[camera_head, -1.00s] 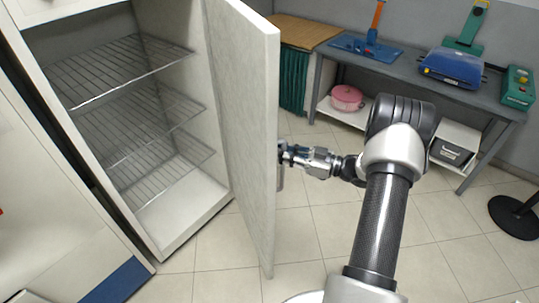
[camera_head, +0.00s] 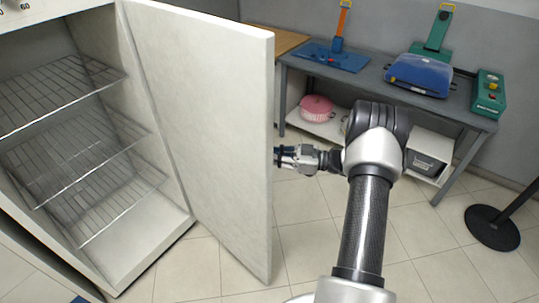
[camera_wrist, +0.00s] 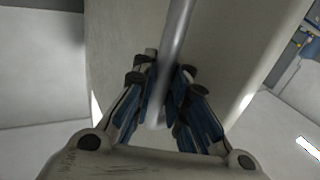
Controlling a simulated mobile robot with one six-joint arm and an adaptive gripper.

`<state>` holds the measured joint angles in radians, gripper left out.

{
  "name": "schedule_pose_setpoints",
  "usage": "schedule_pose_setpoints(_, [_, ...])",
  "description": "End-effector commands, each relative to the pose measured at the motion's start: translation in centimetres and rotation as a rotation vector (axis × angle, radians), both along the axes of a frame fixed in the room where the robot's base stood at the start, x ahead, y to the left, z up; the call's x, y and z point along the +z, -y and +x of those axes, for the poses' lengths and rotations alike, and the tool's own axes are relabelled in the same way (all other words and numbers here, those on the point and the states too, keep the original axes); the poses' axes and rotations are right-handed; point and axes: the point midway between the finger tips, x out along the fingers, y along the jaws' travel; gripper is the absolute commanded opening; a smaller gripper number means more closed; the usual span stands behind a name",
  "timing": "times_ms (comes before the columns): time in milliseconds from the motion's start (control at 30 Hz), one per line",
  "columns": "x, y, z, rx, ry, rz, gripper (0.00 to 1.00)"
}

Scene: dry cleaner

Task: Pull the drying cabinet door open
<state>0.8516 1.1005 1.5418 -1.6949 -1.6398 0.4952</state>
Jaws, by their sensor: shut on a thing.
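The drying cabinet (camera_head: 150,248) stands at the left with its white door (camera_head: 205,120) swung well open, showing the inside. My gripper (camera_head: 282,157) is at the door's outer face, near its free edge. In the wrist view my gripper (camera_wrist: 165,95) has its blue-padded fingers on both sides of a grey bar handle (camera_wrist: 176,40) and is shut on it. The door's outer face (camera_wrist: 120,40) fills the space behind the handle there. In the head view the handle is hidden by the door's edge.
Wire shelves (camera_head: 85,140) fill the cabinet. A grey workbench (camera_head: 390,90) along the back wall holds a blue press (camera_head: 420,75) and a green box (camera_head: 488,95). A pink container (camera_head: 316,108) sits below. A black round stand base (camera_head: 492,228) is at the right. Tiled floor around my arm is clear.

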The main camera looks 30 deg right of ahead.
Motion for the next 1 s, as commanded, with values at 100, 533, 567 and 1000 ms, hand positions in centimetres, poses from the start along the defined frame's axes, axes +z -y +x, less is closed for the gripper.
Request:
schedule_pose_setpoints(100, [-0.34,0.10,-0.24,-0.001,-0.009,0.001,0.00])
schedule_pose_setpoints(533, [-0.22,0.09,-0.14,-0.001,-0.005,-0.001,0.26])
schedule_pose_setpoints(567, [-0.20,0.07,-0.13,-0.001,-0.005,-0.001,0.28])
schedule_pose_setpoints(1000, [-0.07,0.20,-0.13,-0.002,-0.001,-0.002,0.35])
